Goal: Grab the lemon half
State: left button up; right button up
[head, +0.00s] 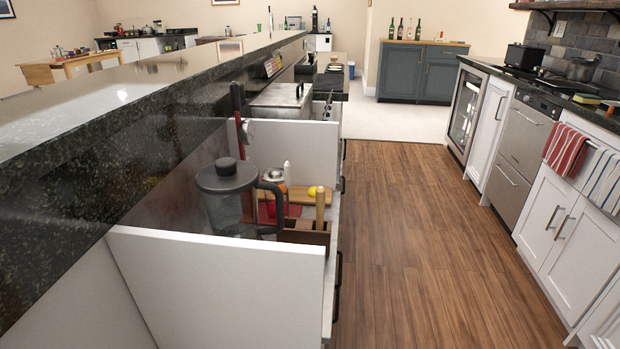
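A small yellow thing (312,191), which looks like the lemon half, lies on the counter between two white panels, left of the picture's middle. It is far off and small, so its cut face cannot be made out. A wooden board (299,197) appears to be under or beside it. A dark wooden box with an upright wooden handle (320,206) stands just in front of it. Neither of my grippers shows in the head view.
A blender jug (229,194) with a dark lid stands left of the yellow thing. A white panel (220,285) closes off the near side. A raised dark stone bar top (120,100) runs along the left. The wooden floor (415,240) on the right is clear.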

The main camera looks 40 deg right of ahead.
aim_at(311, 192)
jog(key=l+u, duration=0.15)
jog(key=l, duration=0.4)
jog(key=l+u, duration=0.15)
jog(key=l, duration=0.35)
jog(key=l+u, duration=0.2)
jog(key=l, duration=0.35)
jog(key=k+l+u, duration=0.15)
jog(key=l, duration=0.35)
jog(key=k+l+u, duration=0.15)
jog(key=l, duration=0.4)
jog(key=l+u, duration=0.3)
jog(key=i+l+u, duration=0.1)
jog(key=l+u, duration=0.2)
jog(key=l, duration=0.25)
